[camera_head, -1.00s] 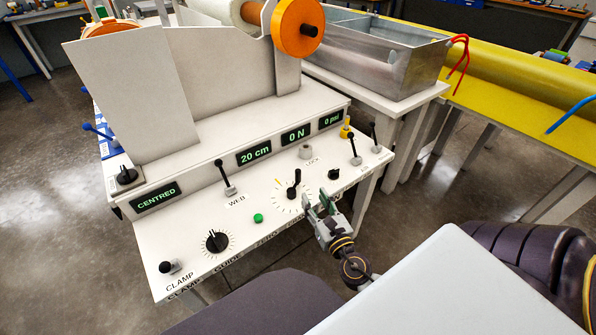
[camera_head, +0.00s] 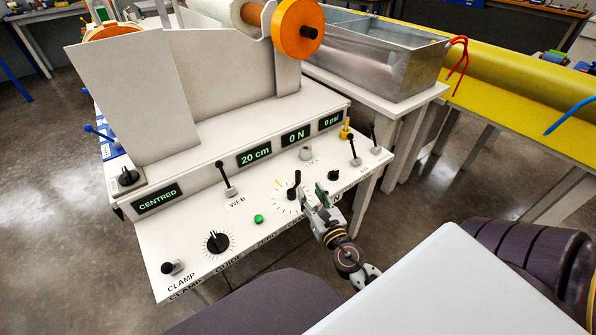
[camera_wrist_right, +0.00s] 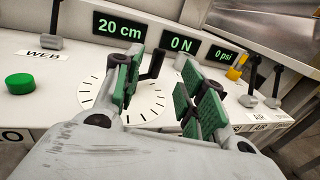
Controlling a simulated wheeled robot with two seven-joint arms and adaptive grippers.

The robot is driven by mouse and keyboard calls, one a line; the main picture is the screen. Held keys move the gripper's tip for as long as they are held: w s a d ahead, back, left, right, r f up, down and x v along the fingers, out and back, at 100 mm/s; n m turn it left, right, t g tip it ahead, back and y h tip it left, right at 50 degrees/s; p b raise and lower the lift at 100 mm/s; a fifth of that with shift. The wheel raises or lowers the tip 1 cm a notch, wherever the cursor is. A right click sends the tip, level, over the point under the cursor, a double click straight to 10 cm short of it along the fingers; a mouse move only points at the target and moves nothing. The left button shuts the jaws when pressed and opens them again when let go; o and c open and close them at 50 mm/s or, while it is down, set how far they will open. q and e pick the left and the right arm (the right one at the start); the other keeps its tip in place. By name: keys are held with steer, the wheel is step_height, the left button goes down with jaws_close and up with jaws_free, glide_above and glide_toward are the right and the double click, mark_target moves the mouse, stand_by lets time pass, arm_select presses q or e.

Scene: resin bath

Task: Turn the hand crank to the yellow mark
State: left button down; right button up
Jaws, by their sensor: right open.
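The hand crank (camera_head: 294,185) is a black crank with an upright handle, on a round dial of black ticks on the white panel. The yellow mark (camera_head: 277,182) is a short line at the dial's upper left edge, left of the crank. My right gripper (camera_head: 314,192) is open beside the crank, on its right and near side. In the right wrist view the dark crank handle (camera_wrist_right: 155,63) shows beyond the gap between the green-padded fingers. The left finger hides part of the crank and dial, and the yellow mark cannot be made out there. My left gripper is not in view.
A green button (camera_head: 258,218) and a black guide knob (camera_head: 217,241) lie left of the dial. The web lever (camera_head: 228,183) stands behind them. A small black knob (camera_head: 334,175) and two levers (camera_head: 354,152) stand to the right. Displays (camera_head: 254,154) line the raised back.

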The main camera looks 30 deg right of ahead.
mark_target(299, 174)
steer(key=shift+w+d+r+p, duration=0.15)
steer(key=shift+w+p, duration=0.1)
steer(key=shift+w, duration=0.4)
steer(key=shift+w+d+f+p, duration=0.1)
steer(key=shift+w+p, duration=0.1)
steer(key=shift+w, duration=0.4)
steer(key=shift+w+d+p, duration=0.2)
steer(key=shift+w+p, duration=0.2)
steer(key=shift+w, duration=1.1)
steer(key=shift+w+d+p, duration=0.2)
steer(key=shift+w+p, duration=0.1)
steer(key=shift+w, duration=0.25)
steer(key=shift+w+d+p, duration=0.2)
steer(key=shift+w+p, duration=0.15)
steer(key=shift+w, duration=0.9)
steer(key=shift+w+d, duration=0.15)
steer(key=shift+w, duration=0.6)
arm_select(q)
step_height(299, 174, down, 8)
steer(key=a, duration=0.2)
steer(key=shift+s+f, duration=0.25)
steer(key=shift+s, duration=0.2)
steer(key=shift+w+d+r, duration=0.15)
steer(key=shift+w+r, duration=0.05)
arm_select(e)
jaws_close()
